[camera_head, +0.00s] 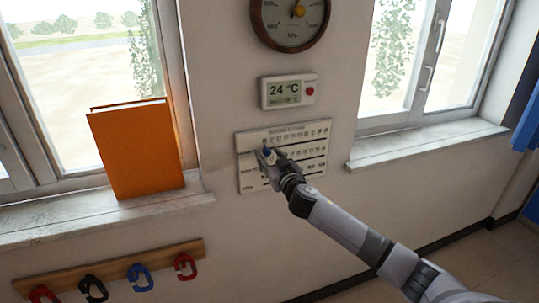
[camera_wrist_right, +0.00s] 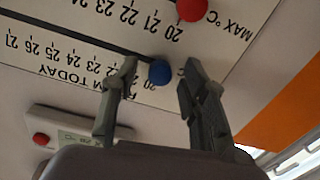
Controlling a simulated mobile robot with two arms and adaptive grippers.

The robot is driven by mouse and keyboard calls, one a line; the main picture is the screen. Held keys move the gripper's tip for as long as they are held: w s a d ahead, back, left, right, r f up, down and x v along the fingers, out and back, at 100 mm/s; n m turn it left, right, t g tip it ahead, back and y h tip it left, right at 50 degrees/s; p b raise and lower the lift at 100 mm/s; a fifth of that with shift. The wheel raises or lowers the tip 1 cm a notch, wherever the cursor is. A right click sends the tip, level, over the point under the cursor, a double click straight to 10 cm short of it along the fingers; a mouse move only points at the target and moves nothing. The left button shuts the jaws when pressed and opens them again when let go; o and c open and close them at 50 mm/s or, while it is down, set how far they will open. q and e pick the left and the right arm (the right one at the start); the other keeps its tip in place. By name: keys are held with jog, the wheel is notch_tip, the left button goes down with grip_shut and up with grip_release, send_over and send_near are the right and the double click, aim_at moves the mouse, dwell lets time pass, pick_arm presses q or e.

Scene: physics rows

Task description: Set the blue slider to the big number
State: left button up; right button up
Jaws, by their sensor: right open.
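A white panel with rows of numbers and slots (camera_head: 312,170) hangs on the wall. The blue slider knob (camera_wrist_right: 160,72) sits in its slot near the low end of a number row, around 20 to 21; the exact mark is partly hidden. It also shows in the head view (camera_head: 267,152) near the panel's left side. My right gripper (camera_wrist_right: 160,64) is open, one finger on each side of the blue knob with gaps visible. In the head view it is at the panel's left half (camera_head: 271,158). A display (camera_head: 284,91) above reads a big 24 °C. My left gripper is not in view.
A red knob (camera_wrist_right: 191,9) sits on the "MAX °C" row near 20. A round dial (camera_head: 291,18) hangs above the display. An orange book (camera_head: 137,150) stands on the left windowsill. A rack with several carabiners (camera_head: 110,272) is below left.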

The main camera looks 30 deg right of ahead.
jog(key=shift+w, duration=0.1)
jog(key=shift+c, duration=0.2)
grip_shut()
dwell(0.4)
dwell(0.3)
